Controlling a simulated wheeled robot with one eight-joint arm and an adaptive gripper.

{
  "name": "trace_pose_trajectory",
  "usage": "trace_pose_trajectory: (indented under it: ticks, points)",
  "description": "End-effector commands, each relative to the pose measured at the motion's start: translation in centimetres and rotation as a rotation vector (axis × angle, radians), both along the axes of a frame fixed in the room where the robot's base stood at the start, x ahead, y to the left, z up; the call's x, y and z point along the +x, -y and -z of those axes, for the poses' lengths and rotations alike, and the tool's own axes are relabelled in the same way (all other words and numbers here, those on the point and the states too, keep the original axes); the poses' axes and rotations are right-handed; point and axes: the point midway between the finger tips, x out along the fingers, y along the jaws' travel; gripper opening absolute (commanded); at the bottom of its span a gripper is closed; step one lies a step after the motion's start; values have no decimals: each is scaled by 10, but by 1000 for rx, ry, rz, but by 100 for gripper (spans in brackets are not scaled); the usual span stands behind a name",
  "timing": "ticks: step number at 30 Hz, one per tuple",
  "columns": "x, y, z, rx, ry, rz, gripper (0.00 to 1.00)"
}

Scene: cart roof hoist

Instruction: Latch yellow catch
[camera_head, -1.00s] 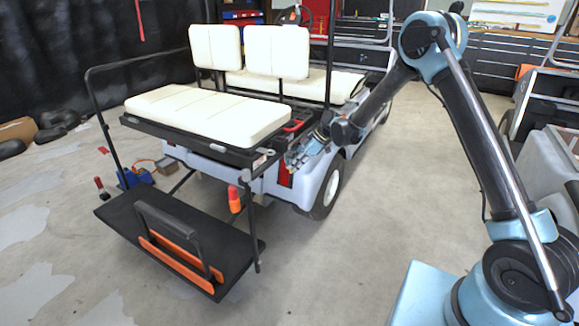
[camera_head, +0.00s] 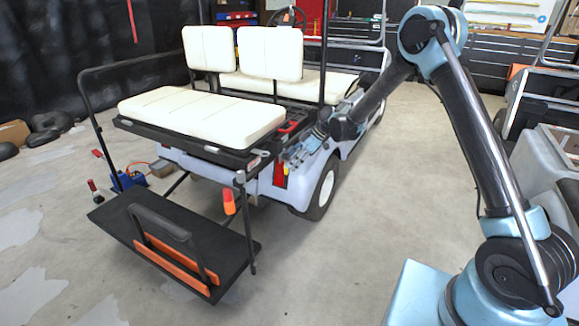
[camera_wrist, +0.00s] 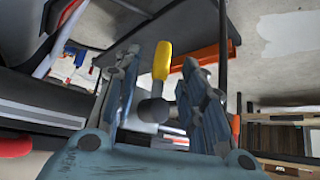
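The yellow catch (camera_wrist: 162,60) shows in the wrist view as a yellow handle on a dark round-ended stem. It stands between the two fingers of my gripper (camera_wrist: 163,80), with a gap visible on both sides. The fingers are spread and I see no clear contact. In the head view my gripper (camera_head: 290,157) is at the rear right corner of the cart (camera_head: 220,172), close to the red tail light. The catch is too small and too covered by the gripper to make out well there.
A cream rear seat (camera_head: 200,118) lies left of my gripper. A black fold-down footboard (camera_head: 150,245) with orange strips and a black side rail stand below and left. An orange-red grip (camera_head: 229,201) is on a post nearby.

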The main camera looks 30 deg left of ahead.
Motion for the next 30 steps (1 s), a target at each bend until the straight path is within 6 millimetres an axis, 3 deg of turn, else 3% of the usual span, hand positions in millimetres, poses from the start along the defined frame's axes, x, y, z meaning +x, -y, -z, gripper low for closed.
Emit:
trace_pose_trajectory:
  ticks: [9,15,30]
  points:
    - [23,33,-47,1,-1,2,38]
    - [32,46,-66,1,0,1,38]
    - [35,50,-72,1,0,1,38]
